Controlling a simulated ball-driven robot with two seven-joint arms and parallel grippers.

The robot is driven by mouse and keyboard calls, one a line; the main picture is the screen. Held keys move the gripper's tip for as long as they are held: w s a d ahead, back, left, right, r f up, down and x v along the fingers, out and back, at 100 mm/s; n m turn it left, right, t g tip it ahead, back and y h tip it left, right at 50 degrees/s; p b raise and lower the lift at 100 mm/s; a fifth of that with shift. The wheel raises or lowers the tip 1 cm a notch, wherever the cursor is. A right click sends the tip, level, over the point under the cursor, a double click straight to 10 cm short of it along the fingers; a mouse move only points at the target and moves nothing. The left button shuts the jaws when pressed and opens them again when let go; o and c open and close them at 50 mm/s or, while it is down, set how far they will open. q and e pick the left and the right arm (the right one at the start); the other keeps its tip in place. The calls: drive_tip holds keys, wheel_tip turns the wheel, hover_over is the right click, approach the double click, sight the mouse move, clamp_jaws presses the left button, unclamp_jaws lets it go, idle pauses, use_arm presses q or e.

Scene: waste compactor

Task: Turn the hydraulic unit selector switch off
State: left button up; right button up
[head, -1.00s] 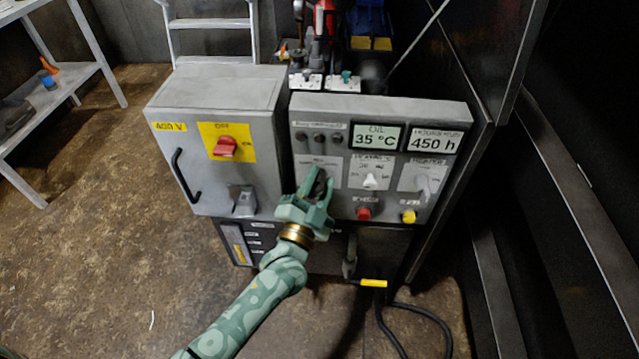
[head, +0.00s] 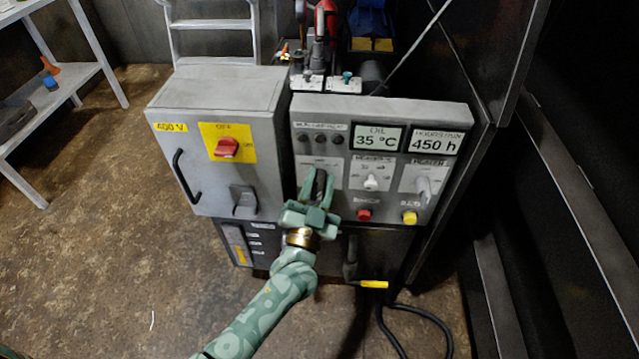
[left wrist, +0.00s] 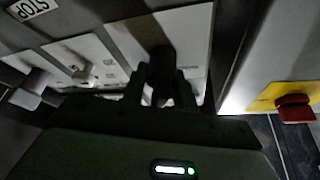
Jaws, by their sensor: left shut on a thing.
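The hydraulic unit's control panel (head: 445,115) faces me on the grey cabinet. A dark selector knob (head: 319,183) sits on its left label plate, below three small round lamps. My left gripper (head: 319,190) is shut on this knob, with a finger on each side. In the left wrist view the dark knob (left wrist: 162,78) stands between the two fingers (left wrist: 160,92). The fingers partly hide the knob and its label, so I cannot read its position. My right gripper is not in view.
To the right are a white selector (head: 371,182), a grey heater switch (head: 424,188), a red button (head: 364,214) and a yellow button (head: 409,218). The 400 V box with a red switch (head: 226,147) and black handle stands left. A cable lies below.

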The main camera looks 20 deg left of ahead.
use_arm(q)
drive_tip(key=n+y, duration=0.1)
drive_tip(key=n, duration=0.2)
drive_tip(key=n+y, duration=0.2)
drive_tip(key=n, duration=0.1)
drive_tip(key=shift+f+n+y, duration=0.1)
drive_tip(key=shift+n+y, duration=0.2)
drive_tip(key=shift+n, duration=0.2)
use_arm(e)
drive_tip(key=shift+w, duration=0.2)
use_arm(q)
drive_tip(key=shift+n, duration=0.3)
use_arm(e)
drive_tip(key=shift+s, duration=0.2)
use_arm(q)
drive_tip(key=o, duration=0.6)
drive_tip(key=shift+s+a, duration=0.1)
